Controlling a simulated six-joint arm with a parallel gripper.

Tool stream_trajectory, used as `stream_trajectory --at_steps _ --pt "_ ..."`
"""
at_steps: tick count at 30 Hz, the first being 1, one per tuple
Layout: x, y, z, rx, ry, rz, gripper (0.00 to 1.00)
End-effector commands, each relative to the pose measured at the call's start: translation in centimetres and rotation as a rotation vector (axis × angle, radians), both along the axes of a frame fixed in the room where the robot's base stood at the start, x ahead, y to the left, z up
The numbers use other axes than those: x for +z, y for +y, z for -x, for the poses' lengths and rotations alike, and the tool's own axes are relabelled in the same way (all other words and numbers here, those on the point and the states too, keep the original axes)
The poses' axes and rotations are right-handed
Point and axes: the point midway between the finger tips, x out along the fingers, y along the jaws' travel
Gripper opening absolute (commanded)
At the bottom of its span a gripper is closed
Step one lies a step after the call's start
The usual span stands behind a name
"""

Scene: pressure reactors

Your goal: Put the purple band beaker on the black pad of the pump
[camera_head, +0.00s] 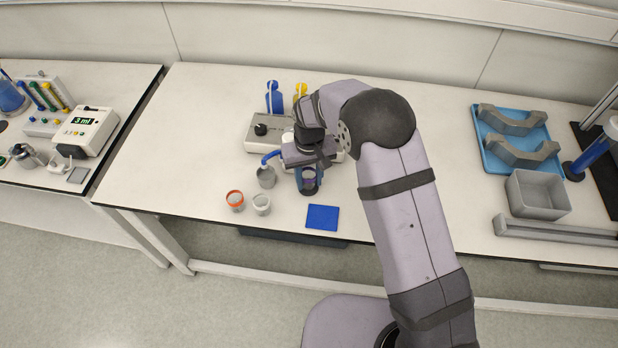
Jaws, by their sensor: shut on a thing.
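My gripper (309,188) points down over the front middle of the main table. It is shut on the purple band beaker (309,175), which shows between the blue fingers and is partly hidden by them. I cannot tell whether the beaker touches the table. A white device with a green "3 ml" display (85,127), which looks like the pump, stands on the separate left table. A small dark grey pad (78,175) lies at its front and looks empty.
An orange-rimmed beaker (235,201), a pale beaker (262,205) and a grey beaker (266,177) stand left of my gripper. A blue mat (322,217) lies at the front edge. A knobbed device (262,130) stands behind. A gap separates the tables.

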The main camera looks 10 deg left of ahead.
Motion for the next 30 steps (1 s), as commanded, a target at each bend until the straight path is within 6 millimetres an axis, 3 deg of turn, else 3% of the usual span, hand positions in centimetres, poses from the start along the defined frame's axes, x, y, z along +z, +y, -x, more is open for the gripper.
stream_trajectory --at_steps 30 --pt "-0.60 0.00 -0.01 0.000 0.000 0.000 0.12"
